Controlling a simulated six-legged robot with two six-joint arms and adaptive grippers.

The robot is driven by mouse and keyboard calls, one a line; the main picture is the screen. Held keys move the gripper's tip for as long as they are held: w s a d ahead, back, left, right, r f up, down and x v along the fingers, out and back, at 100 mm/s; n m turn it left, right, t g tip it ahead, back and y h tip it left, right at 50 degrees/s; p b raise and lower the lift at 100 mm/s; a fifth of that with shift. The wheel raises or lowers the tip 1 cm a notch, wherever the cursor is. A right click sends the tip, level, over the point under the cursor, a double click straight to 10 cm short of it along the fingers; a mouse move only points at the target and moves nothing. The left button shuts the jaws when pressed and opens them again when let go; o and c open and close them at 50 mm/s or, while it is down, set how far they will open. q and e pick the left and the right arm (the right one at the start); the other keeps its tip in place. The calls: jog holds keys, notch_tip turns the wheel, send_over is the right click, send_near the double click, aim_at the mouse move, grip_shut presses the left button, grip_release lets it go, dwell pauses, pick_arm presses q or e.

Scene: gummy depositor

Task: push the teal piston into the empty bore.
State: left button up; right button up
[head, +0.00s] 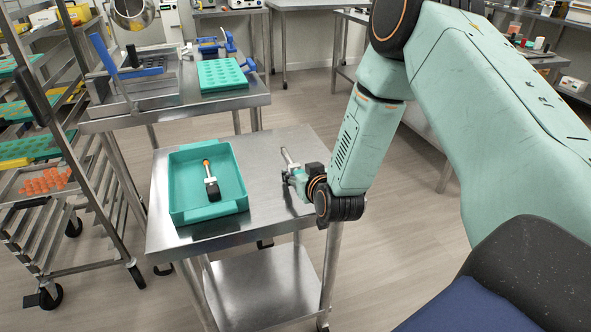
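My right gripper (289,174) is low over the right side of the steel cart, to the right of the teal tray. A pale rod (287,157) shows at its fingers, pointing up and left; it is too small to tell whether the fingers grip it or whether it is the teal piston. Small mint-teal parts beside it cannot be told apart from the gripper. A piston-like part with an orange tip, a pale shaft and a black end (212,190) lies in the tray. I cannot make out an empty bore. My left gripper is not in view.
The teal tray (174,190) stands on the cart top (262,150). Behind are a steel frame with a blue handle (103,53) and a teal mould (222,74) on another table. A rack (91,222) stands at the left.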

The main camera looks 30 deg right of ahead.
grip_shut()
dwell(0.3)
notch_tip(320, 180, up, 10)
jog(key=p, duration=0.3)
dwell(0.3)
jog(key=c, duration=0.6)
grip_release()
grip_shut()
